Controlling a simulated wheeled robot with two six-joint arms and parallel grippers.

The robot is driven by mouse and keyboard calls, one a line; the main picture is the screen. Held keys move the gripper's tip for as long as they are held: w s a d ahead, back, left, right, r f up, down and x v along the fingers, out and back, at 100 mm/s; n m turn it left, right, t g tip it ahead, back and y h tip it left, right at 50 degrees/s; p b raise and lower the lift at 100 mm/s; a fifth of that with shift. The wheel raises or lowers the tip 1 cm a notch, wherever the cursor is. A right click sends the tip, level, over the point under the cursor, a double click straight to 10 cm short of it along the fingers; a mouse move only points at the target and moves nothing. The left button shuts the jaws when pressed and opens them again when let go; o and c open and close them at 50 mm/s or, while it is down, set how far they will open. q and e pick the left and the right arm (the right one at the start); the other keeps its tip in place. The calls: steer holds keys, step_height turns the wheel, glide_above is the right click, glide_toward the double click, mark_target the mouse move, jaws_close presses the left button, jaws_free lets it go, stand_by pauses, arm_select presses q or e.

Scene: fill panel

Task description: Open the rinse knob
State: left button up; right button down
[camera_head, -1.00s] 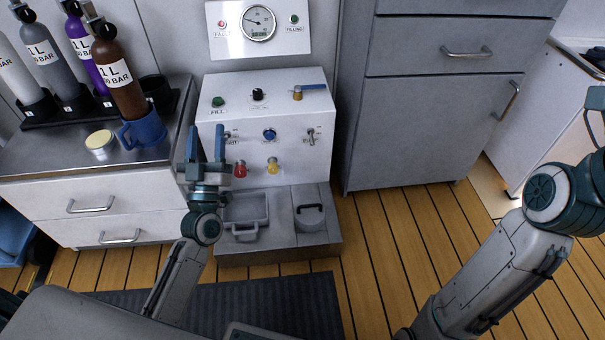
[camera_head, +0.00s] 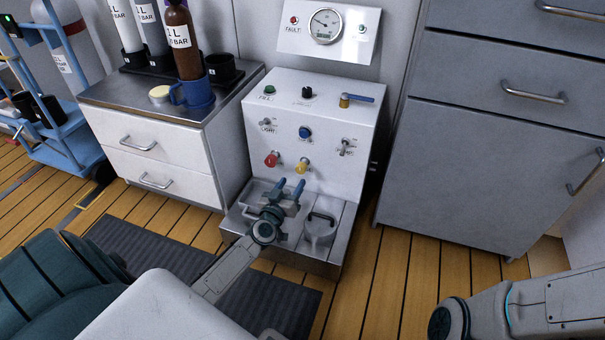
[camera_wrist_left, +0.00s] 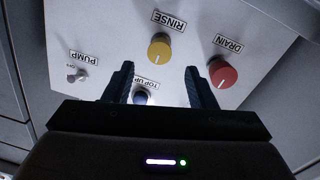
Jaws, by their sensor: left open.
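The rinse knob is the yellow knob (camera_head: 302,165) low on the front of the white fill panel (camera_head: 286,112). In the left wrist view the yellow knob (camera_wrist_left: 159,48) stands beside the RINSE label, beyond and between the fingertips. My left gripper (camera_head: 290,184) is open and empty, just below and in front of the knob, apart from it. It shows in the left wrist view too (camera_wrist_left: 160,75). My right gripper is out of view; only part of that arm shows at the lower right.
The red DRAIN knob (camera_head: 271,159) is close to the left of the yellow one. The blue TOP UP knob (camera_head: 305,132) and PUMP switch (camera_head: 345,147) are above it. A sink with a grey cup (camera_head: 320,228) lies below. A cabinet (camera_head: 470,140) stands at the right.

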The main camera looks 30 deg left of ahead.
mark_target(300, 171)
arm_select(q)
steer(key=w, duration=0.2)
steer(key=w+b, duration=0.1)
steer(key=w, duration=0.1)
steer(key=w+a, duration=0.1)
steer(key=w, duration=0.1)
steer(key=shift+f+b, duration=0.1)
steer(key=shift+b, duration=0.25)
steer(key=shift+w+a, duration=0.15)
steer(key=shift+w, duration=0.55)
steer(key=shift+c, duration=0.4)
steer(key=c, duration=0.9)
